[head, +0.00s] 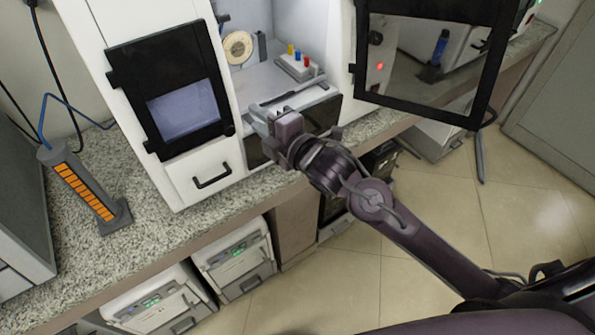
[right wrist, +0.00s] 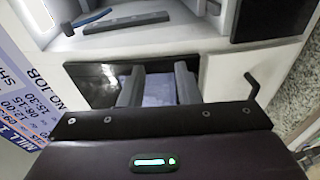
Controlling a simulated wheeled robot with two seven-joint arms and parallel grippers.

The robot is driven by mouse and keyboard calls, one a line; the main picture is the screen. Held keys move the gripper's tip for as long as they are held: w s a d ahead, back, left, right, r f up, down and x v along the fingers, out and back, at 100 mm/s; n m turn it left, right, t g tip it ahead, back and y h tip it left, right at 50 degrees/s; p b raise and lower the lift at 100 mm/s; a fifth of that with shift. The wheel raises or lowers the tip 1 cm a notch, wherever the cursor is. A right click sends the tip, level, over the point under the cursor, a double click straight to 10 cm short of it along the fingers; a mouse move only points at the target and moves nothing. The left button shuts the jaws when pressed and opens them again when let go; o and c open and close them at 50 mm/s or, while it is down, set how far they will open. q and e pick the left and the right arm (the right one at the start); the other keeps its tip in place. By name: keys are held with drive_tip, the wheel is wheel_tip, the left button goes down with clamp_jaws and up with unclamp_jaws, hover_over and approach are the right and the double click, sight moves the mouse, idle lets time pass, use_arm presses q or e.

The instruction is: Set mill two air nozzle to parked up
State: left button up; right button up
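A white mill with an open chamber (head: 268,75) stands on the counter in the head view. A blue piece (right wrist: 90,18) and a dark grey bar (right wrist: 126,22) lie at the chamber's front ledge; I cannot tell whether either is the air nozzle. My right gripper (head: 264,122) is in front of the mill, below the chamber opening. In the right wrist view its two fingers (right wrist: 157,78) are apart with nothing between them, facing a dark front panel. My left gripper is out of view.
A black-framed door (head: 484,65) juts out at the right. A black-framed window (head: 124,95) and a drawer handle (head: 212,177) are left of the chamber. An orange-striped block (head: 85,190) with a blue cord stands on the speckled counter (head: 150,225).

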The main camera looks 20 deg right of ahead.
drive_tip(key=s+d+f+m+g+h, duration=0.4)
drive_tip(key=s+f+m, duration=0.3)
drive_tip(key=f+m, duration=0.2)
drive_tip(key=shift+s+d+f+m+h, duration=0.15)
drive_tip(key=shift+s+d+m+h, duration=0.15)
drive_tip(key=shift+d+m+h, duration=0.45)
drive_tip(key=shift+a+y, duration=0.15)
drive_tip(key=shift+y, duration=0.1)
